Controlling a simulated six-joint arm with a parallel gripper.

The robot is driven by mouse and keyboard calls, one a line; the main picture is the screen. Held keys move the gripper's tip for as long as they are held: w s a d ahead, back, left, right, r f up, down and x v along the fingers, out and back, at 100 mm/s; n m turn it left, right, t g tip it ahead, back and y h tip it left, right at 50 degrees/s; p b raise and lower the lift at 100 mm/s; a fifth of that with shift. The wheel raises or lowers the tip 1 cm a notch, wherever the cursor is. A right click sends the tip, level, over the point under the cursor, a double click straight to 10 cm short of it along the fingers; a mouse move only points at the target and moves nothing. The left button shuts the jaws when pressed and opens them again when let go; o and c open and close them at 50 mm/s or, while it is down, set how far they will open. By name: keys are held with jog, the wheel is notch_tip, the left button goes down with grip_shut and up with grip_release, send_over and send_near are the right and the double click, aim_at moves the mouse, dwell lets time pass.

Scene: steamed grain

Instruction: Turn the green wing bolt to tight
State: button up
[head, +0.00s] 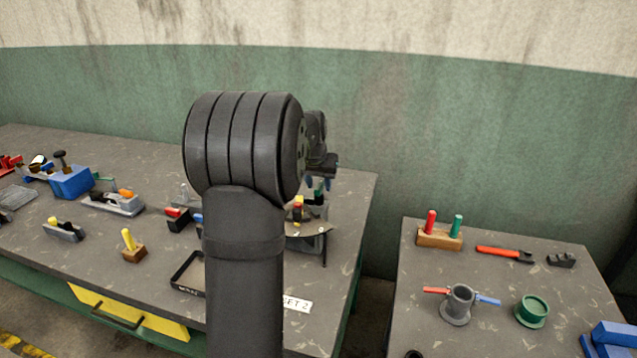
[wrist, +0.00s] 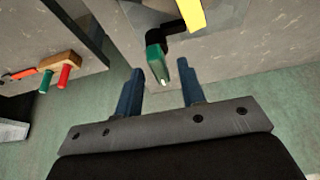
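A green part that looks like the green wing bolt (wrist: 154,58) sits on a black piece beside a yellow part in the wrist view. A small bit of green (head: 319,187) shows under my gripper in the head view. My gripper (wrist: 160,70) is open, with its two blue fingers apart and the green part showing between their tips. Whether either finger touches it, I cannot tell. In the head view my gripper (head: 320,182) is mostly behind my own arm, above a dark stand at the bench's right end. The bolt's lower part is hidden.
Close below my gripper are yellow and red parts (head: 298,212) and a thin plate (head: 310,230). A blue vise (head: 72,182), a clamp (head: 115,203) and a black tray (head: 188,272) are on the left bench. A gap separates it from the right table (head: 400,300).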

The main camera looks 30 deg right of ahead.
grip_shut()
jog(key=shift+m, duration=0.3)
jog(key=m, duration=0.2)
jog(key=m+g+h, duration=0.1)
jog(key=m, duration=0.1)
jog(key=shift+w+g, duration=0.15)
jog(key=shift+g, duration=0.15)
jog(key=m+g, duration=0.1)
jog(key=m, duration=0.3)
jog(key=shift+w+m+g, duration=0.1)
jog(key=shift+m+g, duration=0.3)
jog(key=m+g, duration=0.1)
jog(key=m, duration=0.3)
jog(key=shift+w+m+g, duration=0.1)
jog(key=shift+m+g, duration=0.2)
jog(key=shift+g, duration=0.1)
jog(key=shift+w+m+g+y, duration=0.1)
jog(key=shift+m+g+y, duration=0.4)
jog(key=shift+m, duration=1.4)
